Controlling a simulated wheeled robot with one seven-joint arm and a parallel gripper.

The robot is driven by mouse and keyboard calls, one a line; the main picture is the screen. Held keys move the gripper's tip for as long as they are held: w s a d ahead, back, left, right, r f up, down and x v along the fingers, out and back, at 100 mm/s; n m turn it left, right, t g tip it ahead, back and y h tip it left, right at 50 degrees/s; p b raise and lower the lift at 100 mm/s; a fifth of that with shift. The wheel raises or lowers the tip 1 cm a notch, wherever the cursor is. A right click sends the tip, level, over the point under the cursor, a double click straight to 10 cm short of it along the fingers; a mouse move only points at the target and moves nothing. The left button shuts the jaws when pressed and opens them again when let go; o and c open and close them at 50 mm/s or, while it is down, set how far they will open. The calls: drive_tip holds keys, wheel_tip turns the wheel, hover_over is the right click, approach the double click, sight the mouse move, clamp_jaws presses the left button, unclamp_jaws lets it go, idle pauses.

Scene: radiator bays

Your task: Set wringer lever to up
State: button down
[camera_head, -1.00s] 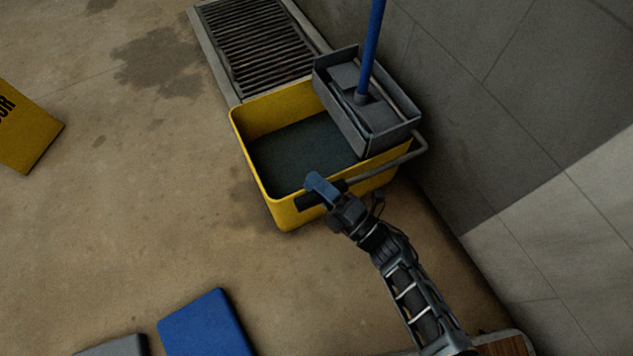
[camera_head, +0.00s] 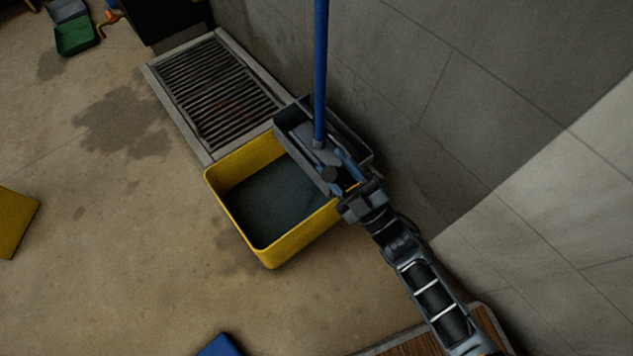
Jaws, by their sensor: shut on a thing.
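The yellow mop bucket (camera_head: 287,247) stands on the floor with dark water in it. The grey wringer (camera_head: 295,117) sits on its back right side, and a blue mop handle (camera_head: 320,70) rises from it. My gripper (camera_head: 343,172) is over the wringer's front right side, shut on the wringer lever, whose dark grip end (camera_head: 330,175) shows at the jaws. The lever now stands up near the wringer. Most of its bar is hidden by my gripper, so its exact angle cannot be told.
A floor drain grate (camera_head: 215,90) lies behind the bucket. The grey wall (camera_head: 430,120) is close on the right.

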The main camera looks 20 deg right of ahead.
drive_tip(key=w+d+r+m+h+p, duration=0.1)
drive_tip(key=w+d+r+m+h, duration=0.1)
drive_tip(key=d+m, duration=0.3)
drive_tip(key=w+d+r+m+t+h+p, duration=0.1)
drive_tip(key=w+d+r+m+h+p, duration=0.1)
drive_tip(key=d, duration=0.8)
drive_tip(key=shift+w+r+m+t+h, duration=0.35)
drive_tip(key=shift+r+m+h, duration=0.6)
drive_tip(key=shift+m, duration=0.85)
drive_tip(key=shift+d+f, duration=0.1)
drive_tip(key=shift+f, duration=0.05)
drive_tip(key=c, duration=0.8)
unclamp_jaws()
drive_tip(key=shift+w, duration=0.1)
drive_tip(key=shift+v, duration=3.95)
